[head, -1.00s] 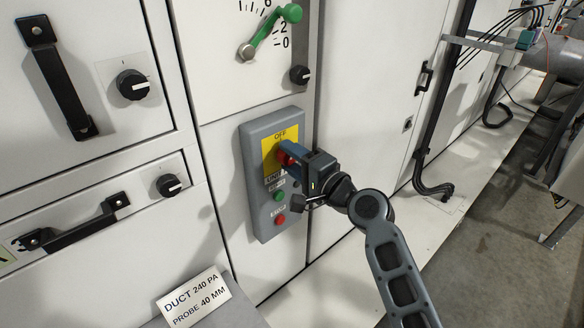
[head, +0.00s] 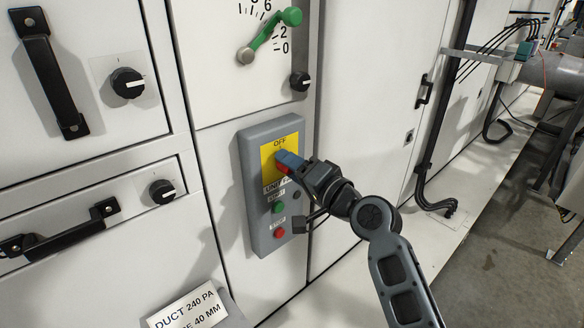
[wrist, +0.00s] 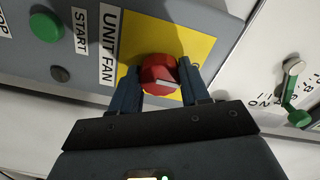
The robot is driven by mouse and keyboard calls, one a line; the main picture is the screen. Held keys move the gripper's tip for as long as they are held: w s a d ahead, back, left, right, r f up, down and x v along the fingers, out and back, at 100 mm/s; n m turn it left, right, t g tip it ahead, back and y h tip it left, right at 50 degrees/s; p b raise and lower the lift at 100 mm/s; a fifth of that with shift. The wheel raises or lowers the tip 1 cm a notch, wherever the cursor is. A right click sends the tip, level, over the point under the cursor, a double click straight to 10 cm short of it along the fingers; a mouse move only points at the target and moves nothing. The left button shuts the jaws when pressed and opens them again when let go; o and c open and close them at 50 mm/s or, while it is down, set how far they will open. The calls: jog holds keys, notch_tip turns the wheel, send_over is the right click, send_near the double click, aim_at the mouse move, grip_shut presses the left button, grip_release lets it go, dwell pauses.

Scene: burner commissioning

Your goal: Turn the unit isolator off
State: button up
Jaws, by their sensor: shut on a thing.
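The unit isolator is a red rotary knob (wrist: 160,75) on a yellow plate (head: 290,145) marked OFF at its top. The plate sits at the top of a grey control box (head: 262,240) labelled UNIT FAN in the wrist view. My gripper (head: 284,163) reaches in from the right and is shut on the red knob. In the wrist view the blue fingers (wrist: 157,87) stand on either side of the knob, with its pale pointer mark showing between them. In the head view the fingers hide most of the knob.
Below the knob are a green start button (head: 278,208) and a red stop button (head: 279,233). A green lever (head: 268,36) and a black knob (head: 299,81) are above. A label plate (head: 187,308) stands at the bottom.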

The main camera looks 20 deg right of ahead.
jog(key=shift+f, duration=0.1)
jog(key=o, duration=1.1)
jog(key=shift+c, duration=0.2)
jog(key=v, duration=0.7)
jog(key=shift+s, duration=0.35)
jog(key=shift+d, duration=0.1)
